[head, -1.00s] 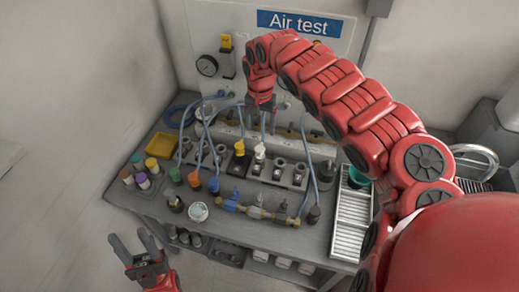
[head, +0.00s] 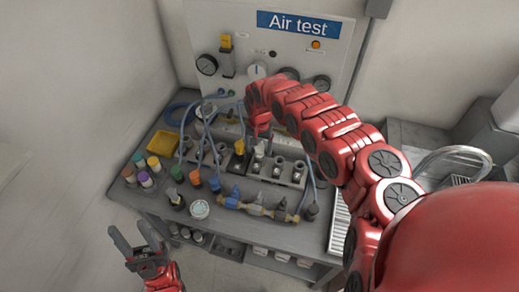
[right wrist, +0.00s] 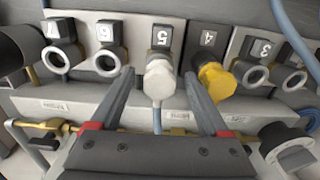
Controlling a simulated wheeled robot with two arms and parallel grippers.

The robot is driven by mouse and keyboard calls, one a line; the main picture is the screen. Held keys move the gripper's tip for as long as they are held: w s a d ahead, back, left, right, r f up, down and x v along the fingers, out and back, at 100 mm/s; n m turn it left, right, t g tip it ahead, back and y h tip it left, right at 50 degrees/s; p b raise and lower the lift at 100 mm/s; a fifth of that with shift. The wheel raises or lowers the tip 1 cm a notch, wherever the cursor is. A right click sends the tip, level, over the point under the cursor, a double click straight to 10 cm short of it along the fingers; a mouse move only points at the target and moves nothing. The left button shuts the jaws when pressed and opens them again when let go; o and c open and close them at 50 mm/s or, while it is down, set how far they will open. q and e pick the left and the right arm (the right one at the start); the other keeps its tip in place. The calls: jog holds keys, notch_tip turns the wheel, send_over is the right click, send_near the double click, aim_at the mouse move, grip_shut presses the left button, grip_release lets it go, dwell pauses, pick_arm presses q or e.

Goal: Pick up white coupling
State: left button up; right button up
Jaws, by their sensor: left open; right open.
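The white coupling (right wrist: 159,82) sits on the fitting under the block marked 5, with a pale hose or stem hanging below it. In the head view it is a small pale shape (head: 258,153) on the bench rig. My right gripper (right wrist: 159,75) is open, with one finger on each side of the coupling; I cannot tell whether they touch it. In the head view my right gripper (head: 262,133) points down just above the coupling. The yellow coupling (right wrist: 214,80) is right beside the right finger, under block 4. My left gripper (head: 134,248) is open and empty, off the bench's front left.
Empty fittings 7 (right wrist: 57,58) and 6 (right wrist: 107,60) lie to the left. Blue hoses (head: 212,135) arch over the rig. A yellow tray (head: 161,143), several coloured-cap bottles (head: 145,179) and a brass-and-blue pipe assembly (head: 255,208) occupy the bench. The gauge panel (head: 300,55) stands behind.

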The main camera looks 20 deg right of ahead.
jog(key=shift+f, duration=0.65)
jog(key=shift+c, duration=0.3)
